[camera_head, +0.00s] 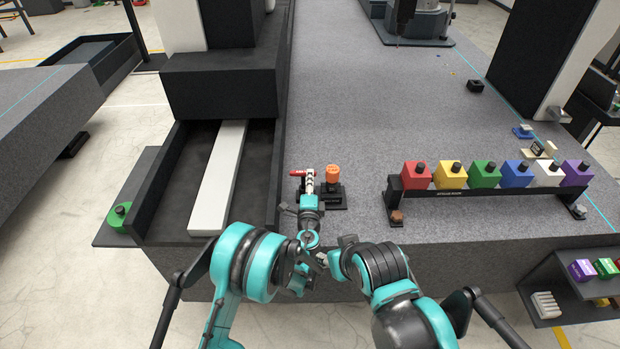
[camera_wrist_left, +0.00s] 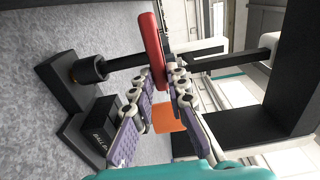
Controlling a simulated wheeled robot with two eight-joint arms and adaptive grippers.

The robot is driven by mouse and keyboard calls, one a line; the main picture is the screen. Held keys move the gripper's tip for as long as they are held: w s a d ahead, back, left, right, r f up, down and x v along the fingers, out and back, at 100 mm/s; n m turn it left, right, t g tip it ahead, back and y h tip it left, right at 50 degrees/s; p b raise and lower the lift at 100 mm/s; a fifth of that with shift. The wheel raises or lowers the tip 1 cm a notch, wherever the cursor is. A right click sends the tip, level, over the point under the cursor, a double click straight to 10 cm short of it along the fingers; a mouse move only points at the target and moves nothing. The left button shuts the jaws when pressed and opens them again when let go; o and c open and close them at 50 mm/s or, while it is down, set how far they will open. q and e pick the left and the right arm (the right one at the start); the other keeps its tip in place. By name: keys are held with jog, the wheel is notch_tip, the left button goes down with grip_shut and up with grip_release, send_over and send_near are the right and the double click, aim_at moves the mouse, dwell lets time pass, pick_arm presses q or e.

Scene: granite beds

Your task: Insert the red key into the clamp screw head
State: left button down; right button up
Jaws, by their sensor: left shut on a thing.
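The red key (camera_wrist_left: 153,55) is a long red bar in the left wrist view, held between the fingertips of my left gripper (camera_wrist_left: 166,84). In the head view, the red key (camera_head: 297,173) points left from my left gripper (camera_head: 309,181), beside the orange part (camera_head: 333,172). That orange part stands on a black base (camera_head: 332,196). In the left wrist view, a black rod ends in a dark cylinder (camera_wrist_left: 89,69), and the red key crosses in front of the rod. I cannot tell whether they touch or which part is the screw head. My right gripper (camera_head: 327,262) is low in the middle, partly hidden.
A rack (camera_head: 490,195) of several coloured blocks stands on the right of the granite bed (camera_head: 375,110). A dark trough with a pale bar (camera_head: 220,175) lies left. A black block (camera_head: 475,86) sits at the back right. The granite between is mostly clear.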

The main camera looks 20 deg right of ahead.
pick_arm(q)
jog(key=c, duration=1.4)
grip_release()
jog(key=v, duration=0.5)
